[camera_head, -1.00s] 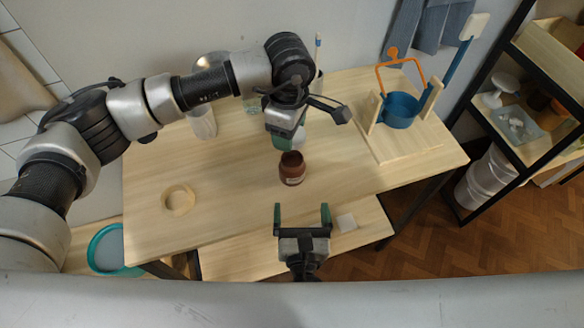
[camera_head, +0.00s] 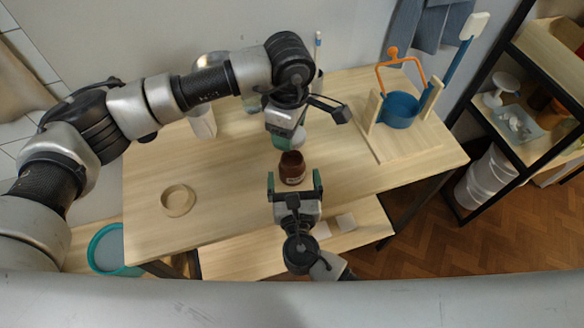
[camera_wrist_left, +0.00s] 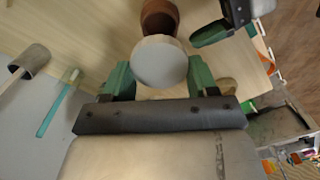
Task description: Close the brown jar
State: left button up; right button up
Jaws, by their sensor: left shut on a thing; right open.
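The brown jar (camera_head: 292,169) stands upright and open-topped on the wooden table, and part of it shows at the top of the left wrist view (camera_wrist_left: 160,16). My right gripper (camera_head: 295,180) is open, with a green fingertip on each side of the jar's near part; I cannot tell if they touch it. Part of it also shows in the left wrist view (camera_wrist_left: 222,27). My left gripper (camera_head: 287,136) is above the table just behind the jar. It is shut on a round white lid (camera_wrist_left: 160,62), which partly shows in the head view (camera_head: 298,139).
A wooden ring (camera_head: 178,200) lies on the table's left part. Clear cups stand at the back left. The table between the ring and jar is clear.

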jog(key=shift+w+a, duration=0.15)
jog(key=shift+w, duration=1.85)
jog(key=c, duration=1.3)
pick_arm(q)
send_over(288, 165)
jog(key=shift+d+f, duration=0.2)
jog(key=shift+f, duration=2.3)
pick_arm(e)
jog(key=shift+o, duration=0.2)
pick_arm(q)
jog(key=shift+f, duration=0.1)
jog(key=shift+f, duration=0.8)
pick_arm(e)
jog(key=shift+s, duration=0.1)
pick_arm(q)
jog(key=shift+a+f, duration=0.15)
jog(key=shift+f, duration=0.15)
pick_arm(e)
jog(key=shift+a+r, duration=0.1)
